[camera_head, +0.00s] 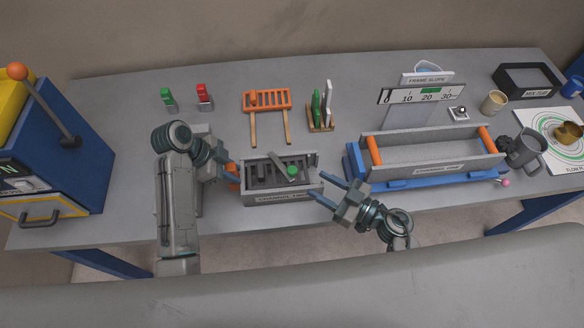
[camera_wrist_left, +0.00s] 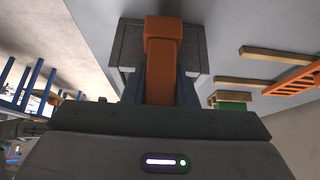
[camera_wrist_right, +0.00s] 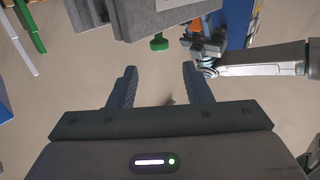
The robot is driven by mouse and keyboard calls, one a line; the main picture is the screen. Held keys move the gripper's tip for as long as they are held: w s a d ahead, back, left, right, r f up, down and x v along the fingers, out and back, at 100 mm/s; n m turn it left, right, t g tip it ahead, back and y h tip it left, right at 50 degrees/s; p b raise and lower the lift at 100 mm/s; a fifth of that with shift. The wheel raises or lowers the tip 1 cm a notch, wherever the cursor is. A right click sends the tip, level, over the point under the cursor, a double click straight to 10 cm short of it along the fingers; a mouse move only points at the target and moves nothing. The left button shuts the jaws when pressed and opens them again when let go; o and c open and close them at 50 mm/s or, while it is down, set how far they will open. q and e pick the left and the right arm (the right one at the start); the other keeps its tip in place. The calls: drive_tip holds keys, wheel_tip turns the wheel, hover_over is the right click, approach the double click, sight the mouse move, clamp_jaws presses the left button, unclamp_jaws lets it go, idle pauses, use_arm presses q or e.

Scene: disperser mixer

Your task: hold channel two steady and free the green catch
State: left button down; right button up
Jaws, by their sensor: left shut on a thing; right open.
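The grey channel two box (camera_head: 280,198) stands on the table between my arms, with dark slats inside. My left gripper (camera_head: 233,173) is shut on the orange handle (camera_wrist_left: 163,55) at the box's left end; the fingers sit either side of it in the left wrist view. The green catch (camera_head: 293,170) is a round green knob by a grey bar lying slanted over the box's top. A green knob, seemingly this catch, shows in the right wrist view (camera_wrist_right: 158,43) beyond the fingertips. My right gripper (camera_head: 324,187) is open and empty, just right of the box, apart from the catch.
Right of the box, a long grey trough with orange ends (camera_head: 430,152) rests on a blue base. Behind the box are an orange rack (camera_head: 267,99) and a small wooden stand (camera_head: 321,127). A blue machine (camera_head: 50,150) stands left. The table behind the box is partly clear.

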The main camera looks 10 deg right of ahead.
sight(296, 172)
drive_tip(key=x, duration=0.9)
drive_tip(key=shift+w+a, duration=0.1)
drive_tip(key=shift+a, duration=0.05)
drive_tip(key=shift+c, duration=0.5)
